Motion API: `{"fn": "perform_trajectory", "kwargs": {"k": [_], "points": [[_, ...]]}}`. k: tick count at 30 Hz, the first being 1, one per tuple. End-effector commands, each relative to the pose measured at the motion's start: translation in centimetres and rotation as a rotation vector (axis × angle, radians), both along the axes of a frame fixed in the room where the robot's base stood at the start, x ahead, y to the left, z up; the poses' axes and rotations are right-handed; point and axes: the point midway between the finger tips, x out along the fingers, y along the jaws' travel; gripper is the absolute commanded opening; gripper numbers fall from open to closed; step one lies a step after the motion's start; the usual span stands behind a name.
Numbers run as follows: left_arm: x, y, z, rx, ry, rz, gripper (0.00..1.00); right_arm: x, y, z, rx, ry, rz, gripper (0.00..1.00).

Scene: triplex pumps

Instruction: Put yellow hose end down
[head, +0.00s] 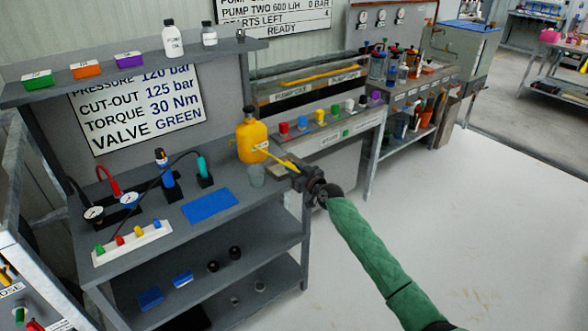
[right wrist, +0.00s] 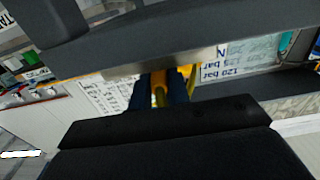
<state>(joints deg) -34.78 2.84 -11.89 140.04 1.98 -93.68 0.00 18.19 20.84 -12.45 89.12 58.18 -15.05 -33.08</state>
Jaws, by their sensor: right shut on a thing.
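The yellow hose end (head: 282,161) reaches out from the side of a yellow can (head: 252,137) that stands on the grey bench. My right gripper (head: 300,174) is at the bench's right edge, shut on the yellow hose end. In the right wrist view the yellow hose end (right wrist: 160,92) shows between the dark fingers of my right gripper (right wrist: 165,90). My left gripper is in neither view.
A blue mat (head: 209,206) lies on the bench, with gauges and a white strip of coloured knobs (head: 132,243) to its left. A shelf (head: 130,73) with bottles and coloured boxes is above. The floor (head: 470,220) at right is clear.

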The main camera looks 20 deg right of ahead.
Motion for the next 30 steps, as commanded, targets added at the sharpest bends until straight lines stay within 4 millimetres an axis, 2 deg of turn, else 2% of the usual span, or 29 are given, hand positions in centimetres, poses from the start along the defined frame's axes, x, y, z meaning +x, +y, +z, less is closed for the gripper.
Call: {"fn": "perform_trajectory", "kwargs": {"k": [5, 6, 9, 20, 26, 30], "points": [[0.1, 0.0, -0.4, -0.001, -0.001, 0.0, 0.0, 0.0, 0.0, -0.1, 0.0, 0.0, 0.0, 0.0], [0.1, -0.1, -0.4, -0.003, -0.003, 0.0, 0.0, 0.0, 0.0, -0.1, 0.0, 0.0, 0.0, 0.2], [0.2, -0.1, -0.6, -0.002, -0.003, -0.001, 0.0, 0.0, 0.0, -0.1, 0.0, 0.0, 0.0, 0.4], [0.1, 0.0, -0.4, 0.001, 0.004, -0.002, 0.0, 0.0, 0.0, 0.1, 0.0, 0.0, 0.0, 0.4], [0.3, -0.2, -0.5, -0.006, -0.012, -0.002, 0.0, -2.1, -0.8, -0.2, -0.001, 0.001, 0.0, 0.4], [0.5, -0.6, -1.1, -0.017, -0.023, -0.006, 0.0, -4.5, -1.6, -0.3, -0.002, 0.002, 0.0, 0.4]]}}
